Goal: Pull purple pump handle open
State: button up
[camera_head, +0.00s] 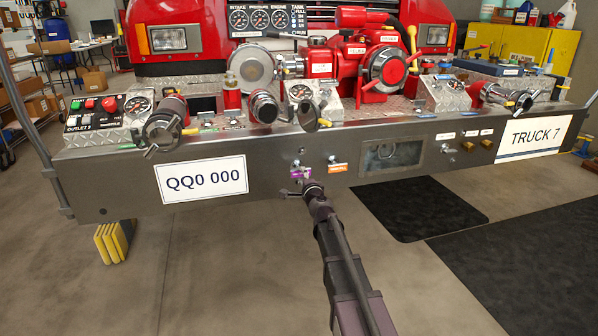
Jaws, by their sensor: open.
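The purple pump handle (300,172) is a small purple-labelled fitting on the front face of the grey metal bumper (250,150), left of centre. My gripper (297,192) is at the end of my dark arm, which reaches up from the lower right. It is open, with its fingers just below the purple handle. The fingers are small in view. I cannot tell whether they touch the handle or are a little apart from it. Part of the handle may be hidden behind the gripper.
An orange-labelled handle (338,166) sits close to the right on the same face. A QQ0 000 plate (201,179) is to the left and a recessed panel (392,156) to the right. Capped outlets (264,106) stand on top. The floor (220,270) in front is clear.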

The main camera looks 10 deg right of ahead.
aim_at(301, 174)
jog(key=shift+w+a, duration=0.15)
jog(key=shift+w, duration=1.3)
jog(key=shift+w+a, duration=0.15)
jog(key=shift+w, duration=1.25)
jog(key=shift+s, duration=0.1)
grip_shut()
